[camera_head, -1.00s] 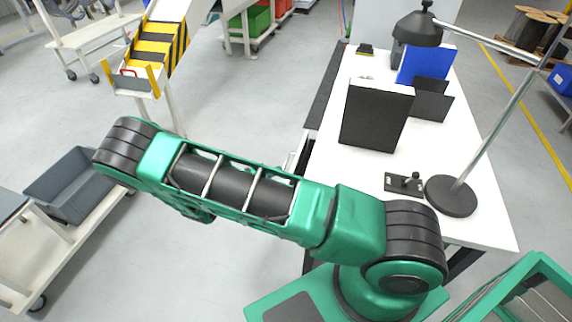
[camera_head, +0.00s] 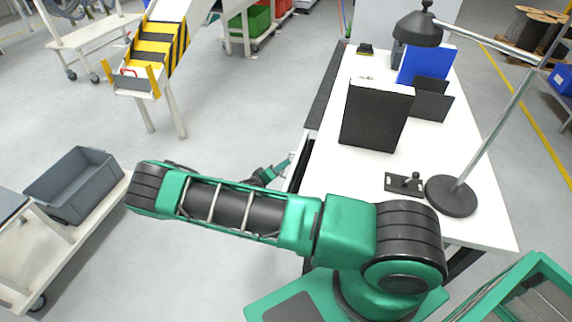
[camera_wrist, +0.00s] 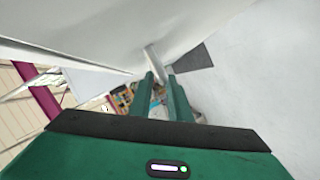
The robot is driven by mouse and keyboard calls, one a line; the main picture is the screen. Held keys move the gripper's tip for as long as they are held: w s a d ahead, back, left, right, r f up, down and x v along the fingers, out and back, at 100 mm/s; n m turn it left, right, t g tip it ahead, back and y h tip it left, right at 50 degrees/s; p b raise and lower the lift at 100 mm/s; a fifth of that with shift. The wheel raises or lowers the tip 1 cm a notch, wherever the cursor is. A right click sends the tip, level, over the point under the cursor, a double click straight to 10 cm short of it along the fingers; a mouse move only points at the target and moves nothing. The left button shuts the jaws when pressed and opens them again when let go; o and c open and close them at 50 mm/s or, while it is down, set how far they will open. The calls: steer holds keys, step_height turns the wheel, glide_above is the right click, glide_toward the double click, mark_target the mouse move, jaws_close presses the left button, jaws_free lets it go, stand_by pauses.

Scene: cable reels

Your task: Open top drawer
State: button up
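The white workbench (camera_head: 345,190) stands on the right in the head view. A pale drawer front with a dark strip beside it (camera_head: 298,165) shows at the bench's left side, partly behind my arm. My gripper (camera_head: 285,165) is at this front, small and partly hidden. In the wrist view, my gripper's two green fingers (camera_wrist: 161,77) are a narrow gap apart. A metal bar handle (camera_wrist: 156,62) on the pale front (camera_wrist: 110,45) reaches down to the fingertips and seems to lie between them. I cannot tell whether the fingers press on it.
A black binder (camera_head: 376,116), blue binder (camera_head: 425,65), lamp (camera_head: 451,196) and small black fixture (camera_head: 404,184) stand on the bench. A grey crate (camera_head: 75,185) sits on a cart at the left. The floor between cart and bench is clear.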

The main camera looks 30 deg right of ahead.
steer(key=shift+x, duration=1.3)
steer(key=shift+c, duration=0.3)
